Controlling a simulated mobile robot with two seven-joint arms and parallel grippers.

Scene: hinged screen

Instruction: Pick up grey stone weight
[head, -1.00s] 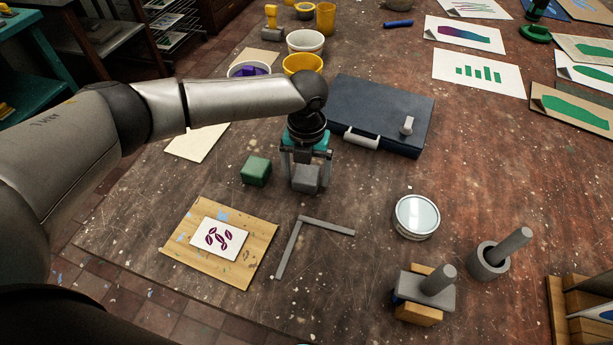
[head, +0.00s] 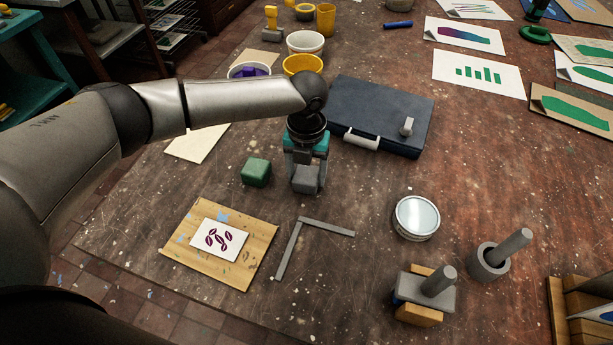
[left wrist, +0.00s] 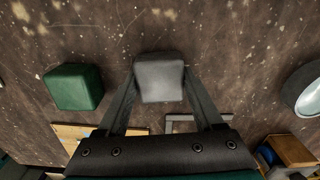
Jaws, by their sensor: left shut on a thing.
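The grey stone weight (head: 305,180) is a small rounded block on the table, in front of the dark blue case. It also shows in the left wrist view (left wrist: 159,78), between the two fingers. My left gripper (head: 306,172) points down over it and is shut on it, with a finger against each side. I cannot tell whether the weight is clear of the table or still touching it. My right gripper is not in view.
A green block (head: 256,171) sits just left of the weight. The blue case (head: 380,112) lies close behind. A grey L-shaped bar (head: 325,227) and a wooden board with a printed card (head: 258,246) lie in front. A round tin (head: 416,217) stands to the right.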

